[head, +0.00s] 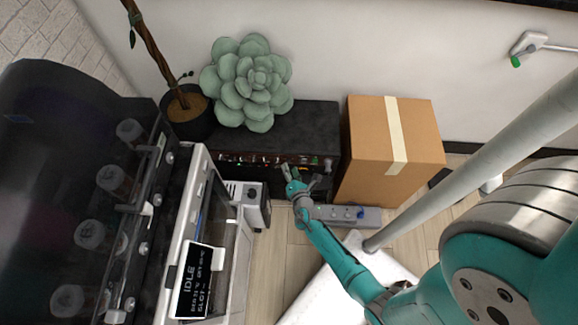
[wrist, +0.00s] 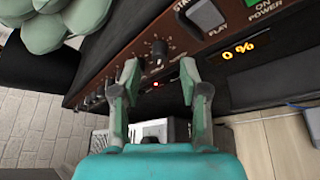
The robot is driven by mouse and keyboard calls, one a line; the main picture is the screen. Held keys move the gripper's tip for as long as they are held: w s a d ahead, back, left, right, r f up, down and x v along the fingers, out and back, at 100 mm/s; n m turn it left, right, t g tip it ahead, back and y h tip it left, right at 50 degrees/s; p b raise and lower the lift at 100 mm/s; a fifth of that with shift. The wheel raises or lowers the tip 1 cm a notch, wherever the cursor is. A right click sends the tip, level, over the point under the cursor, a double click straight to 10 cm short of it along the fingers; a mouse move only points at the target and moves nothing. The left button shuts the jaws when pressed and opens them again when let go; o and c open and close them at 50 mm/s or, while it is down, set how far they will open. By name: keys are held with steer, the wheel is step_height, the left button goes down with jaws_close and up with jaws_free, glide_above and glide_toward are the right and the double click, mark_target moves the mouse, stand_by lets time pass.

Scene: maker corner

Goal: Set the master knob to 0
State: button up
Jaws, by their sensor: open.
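A black amplifier-like cabinet (head: 310,118) stands against the wall, its brown control panel facing me. In the wrist view the panel (wrist: 120,60) carries a black round knob (wrist: 158,48), just beyond my fingertips. I cannot read a label that names it the master knob, nor clearly see its pointer. An orange display (wrist: 238,50) to its right reads "0 %". My gripper (wrist: 158,74) is open and empty, its two fingers spread left and right below the knob. I cannot tell whether they touch it. In the head view my gripper (head: 290,172) is in front of the panel.
A cardboard box (head: 365,140) stands right of the cabinet, and a power strip (head: 345,214) lies on the floor before it. A succulent (head: 248,80) is on the cabinet. A white machine (head: 238,255) stands at left. More small knobs (wrist: 92,98) and a rocker switch (wrist: 205,14) flank the knob.

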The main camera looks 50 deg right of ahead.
mark_target(288, 161)
steer(key=shift+x, duration=1.25)
jaws_close()
steer(key=shift+w+r+n+g+h, duration=0.15)
steer(key=shift+n+g+h, duration=0.15)
steer(key=shift+n+g, duration=0.35)
steer(key=shift+n+g+h, duration=0.3)
steer(key=shift+n+g, duration=0.35)
steer(key=shift+n, duration=0.6)
